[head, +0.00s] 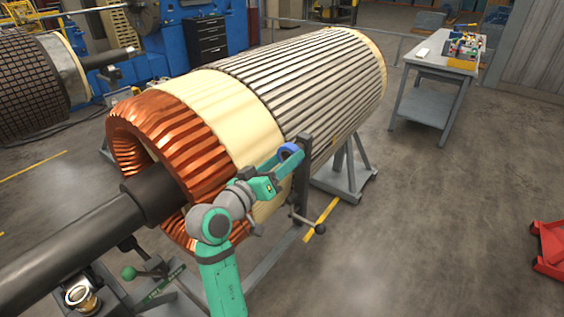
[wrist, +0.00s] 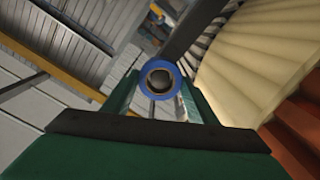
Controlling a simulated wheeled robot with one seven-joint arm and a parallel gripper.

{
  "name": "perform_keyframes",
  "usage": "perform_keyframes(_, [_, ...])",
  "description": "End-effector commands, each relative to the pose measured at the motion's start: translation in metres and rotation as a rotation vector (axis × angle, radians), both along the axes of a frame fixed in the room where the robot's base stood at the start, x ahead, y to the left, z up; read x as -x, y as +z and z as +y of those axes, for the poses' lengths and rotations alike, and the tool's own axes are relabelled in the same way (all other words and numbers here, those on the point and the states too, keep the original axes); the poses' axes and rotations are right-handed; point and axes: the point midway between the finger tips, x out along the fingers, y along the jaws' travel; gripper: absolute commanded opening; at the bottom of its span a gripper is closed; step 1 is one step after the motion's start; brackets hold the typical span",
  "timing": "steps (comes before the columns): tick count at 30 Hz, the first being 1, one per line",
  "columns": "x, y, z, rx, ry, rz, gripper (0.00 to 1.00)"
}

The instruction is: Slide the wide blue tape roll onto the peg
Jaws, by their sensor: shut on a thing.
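The wide blue tape roll (head: 287,148) is between the fingertips of my gripper (head: 276,168), beside the upper part of a dark upright post (head: 302,175). In the wrist view the roll (wrist: 141,82) faces the camera as a blue ring with a tan core. My gripper (wrist: 160,85) is shut on it, one finger at each side. A dark round shape (wrist: 160,80) shows through the roll's hole; it may be the peg's end. I cannot tell whether the roll is around the peg or only in line with it. The peg is not clear in the head view.
A large rotor (head: 235,105) with copper windings lies close to my arm on grey stands (head: 345,180). A ball-ended handle (head: 320,229) sticks out below the post. A grey worktable (head: 440,70) stands at the back right. The floor at right is mostly clear.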

Motion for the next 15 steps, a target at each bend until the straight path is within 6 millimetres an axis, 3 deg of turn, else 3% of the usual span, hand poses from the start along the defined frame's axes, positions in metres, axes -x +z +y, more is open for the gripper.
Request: perform_keyframes(15, [-0.0092,-0.0003,-0.0070,-0.001,0.000,0.001,0.33])
